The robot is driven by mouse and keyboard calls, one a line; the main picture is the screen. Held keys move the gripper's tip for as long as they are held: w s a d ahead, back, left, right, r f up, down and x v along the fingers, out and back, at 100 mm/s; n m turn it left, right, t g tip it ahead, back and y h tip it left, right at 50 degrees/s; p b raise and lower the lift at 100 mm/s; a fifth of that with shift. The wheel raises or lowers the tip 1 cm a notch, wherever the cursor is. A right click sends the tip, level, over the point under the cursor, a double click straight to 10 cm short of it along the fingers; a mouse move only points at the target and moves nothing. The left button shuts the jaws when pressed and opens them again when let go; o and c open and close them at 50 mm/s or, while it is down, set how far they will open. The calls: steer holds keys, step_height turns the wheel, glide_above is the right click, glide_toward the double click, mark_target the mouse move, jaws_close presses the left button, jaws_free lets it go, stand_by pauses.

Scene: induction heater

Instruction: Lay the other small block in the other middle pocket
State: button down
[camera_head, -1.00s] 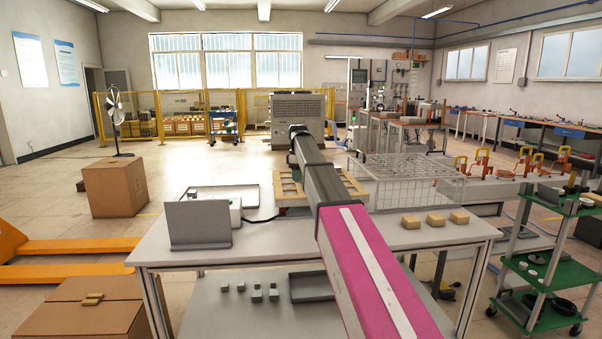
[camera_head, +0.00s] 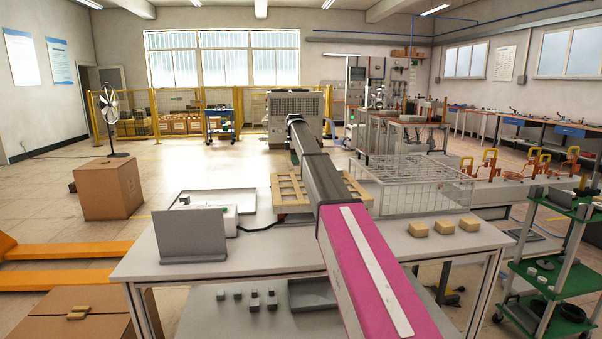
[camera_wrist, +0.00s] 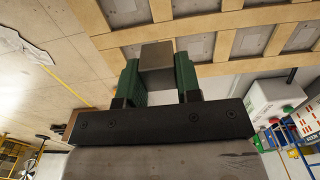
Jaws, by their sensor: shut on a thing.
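My gripper (camera_wrist: 160,80) has green fingers, shut on the sides of a small grey block (camera_wrist: 157,56) in the wrist view. Beyond the block is a wooden tray (camera_wrist: 225,20) divided by slats into several pockets with pale grey floors. The block overlaps the near slat and part of a pocket in this view, and I cannot tell its height above the tray. In the head view the tray (camera_head: 285,192) sits on the table's far side, and my arm crosses in front of its middle. The block and fingertips are hard to make out there.
On the grey table (camera_head: 285,258) are a grey plate stand (camera_head: 190,236) at left and several tan blocks (camera_head: 443,226) at right. A wire basket (camera_head: 420,190) is right of the tray. Several small grey blocks (camera_head: 254,304) are on the lower shelf. The table's front middle is clear.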

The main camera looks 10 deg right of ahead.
steer(key=w+d+f, duration=0.1)
steer(key=w, duration=0.1)
steer(key=w+d+f, duration=0.2)
steer(key=shift+d, duration=0.15)
steer(key=shift+s+f, duration=0.1)
steer(key=shift+f, duration=1.9)
steer(key=c, duration=0.8)
jaws_free()
steer(key=shift+f, duration=0.15)
step_height(320, 180, up, 12)
